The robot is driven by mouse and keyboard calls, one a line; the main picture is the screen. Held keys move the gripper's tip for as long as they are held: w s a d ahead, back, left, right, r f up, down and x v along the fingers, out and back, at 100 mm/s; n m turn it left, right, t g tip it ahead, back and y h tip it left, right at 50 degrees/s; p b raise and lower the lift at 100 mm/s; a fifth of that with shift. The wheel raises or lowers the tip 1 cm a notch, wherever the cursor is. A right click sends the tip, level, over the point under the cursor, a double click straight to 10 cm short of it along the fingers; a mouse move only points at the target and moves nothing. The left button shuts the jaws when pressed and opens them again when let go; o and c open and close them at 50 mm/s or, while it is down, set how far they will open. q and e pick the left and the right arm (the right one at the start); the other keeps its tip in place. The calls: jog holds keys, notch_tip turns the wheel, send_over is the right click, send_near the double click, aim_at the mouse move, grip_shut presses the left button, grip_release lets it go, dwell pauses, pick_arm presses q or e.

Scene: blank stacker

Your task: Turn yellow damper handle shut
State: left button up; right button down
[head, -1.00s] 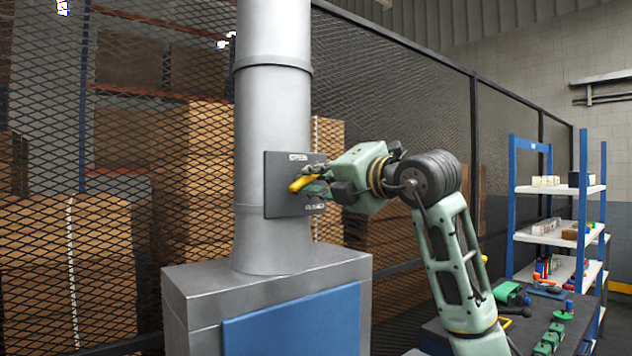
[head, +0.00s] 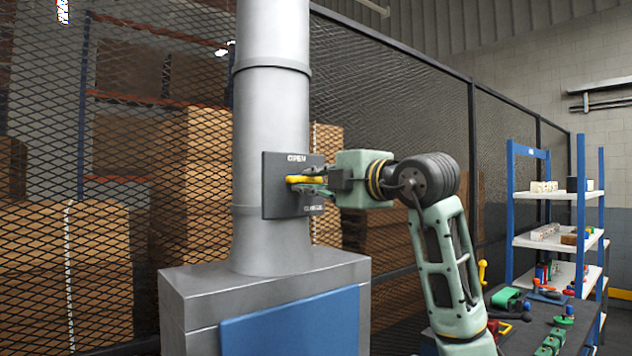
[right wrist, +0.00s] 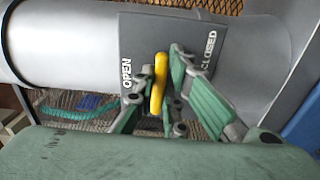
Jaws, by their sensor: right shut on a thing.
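The yellow damper handle (head: 304,180) sits on a dark plate (head: 281,201) on the grey duct pipe. In the head view the handle lies about level. The plate reads OPEN at the top and what looks like CLOSED at the bottom. My right gripper (head: 318,180) is shut on the handle from the right. The right wrist view shows the yellow handle (right wrist: 158,84) between the green fingers (right wrist: 165,100), with OPEN to the left and CLOSED to the right. My left gripper is not in view.
The pipe (head: 270,110) rises from a grey cabinet with a blue panel (head: 290,325). A mesh fence (head: 400,90) stands behind with stacked boxes. At right are a dark table (head: 535,325) with tools and a blue shelf unit (head: 583,200).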

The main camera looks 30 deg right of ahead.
jog(key=shift+r, duration=0.1)
jog(key=c, duration=2.1)
grip_release()
jog(key=o, duration=0.3)
jog(key=shift+w, duration=0.1)
jog(key=s+d, duration=0.1)
jog(key=s, duration=1.1)
jog(key=shift+a, duration=0.1)
